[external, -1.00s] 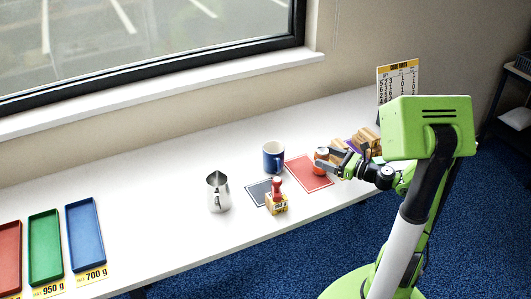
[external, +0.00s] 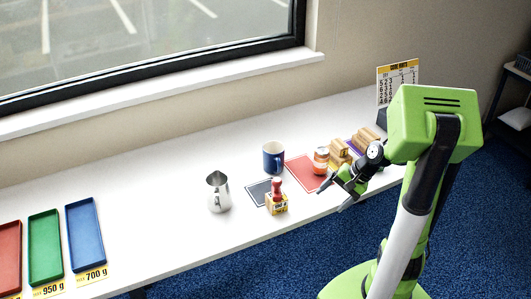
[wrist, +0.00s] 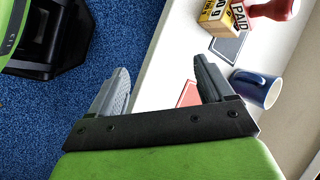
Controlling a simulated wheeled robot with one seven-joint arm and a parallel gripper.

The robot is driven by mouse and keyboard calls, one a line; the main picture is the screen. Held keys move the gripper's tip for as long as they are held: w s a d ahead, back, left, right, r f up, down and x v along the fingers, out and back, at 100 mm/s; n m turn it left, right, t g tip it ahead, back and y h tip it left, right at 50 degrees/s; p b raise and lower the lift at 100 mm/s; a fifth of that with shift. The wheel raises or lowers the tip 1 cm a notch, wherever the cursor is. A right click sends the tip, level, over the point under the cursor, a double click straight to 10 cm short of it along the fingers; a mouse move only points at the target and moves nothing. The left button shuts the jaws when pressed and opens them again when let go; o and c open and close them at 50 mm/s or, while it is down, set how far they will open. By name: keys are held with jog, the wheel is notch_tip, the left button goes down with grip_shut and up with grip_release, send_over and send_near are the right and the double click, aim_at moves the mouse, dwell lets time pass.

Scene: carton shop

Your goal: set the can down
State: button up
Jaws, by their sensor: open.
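The can (external: 321,160), orange-red with a pale band, stands upright on the right part of the red mat (external: 303,174) on the white table. My gripper (external: 333,197) is open and empty, apart from the can, near the table's front edge. In the wrist view my gripper (wrist: 158,82) shows its two fingers spread with nothing between them. A corner of the red mat (wrist: 188,96) shows there, and the can is out of that view.
A blue mug (external: 273,157), a dark card (external: 258,191), a red-handled stamp block (external: 277,199) and a metal jug (external: 217,192) stand left of the mat. Wooden blocks (external: 341,150) are close behind the can. Coloured trays (external: 84,232) lie far left.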

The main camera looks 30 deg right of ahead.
jog(key=s+d+r+n+t+h, duration=0.1)
jog(key=s+r+n+t+h, duration=0.1)
jog(key=s+r+n+h, duration=0.3)
jog(key=s+r+n, duration=0.4)
jog(key=s+n, duration=0.1)
jog(key=s, duration=0.3)
jog(key=shift+h, duration=0.3)
jog(key=shift+r, duration=0.1)
notch_tip(320, 180, up, 11)
jog(key=p, duration=1.1)
jog(key=shift+r, duration=0.2)
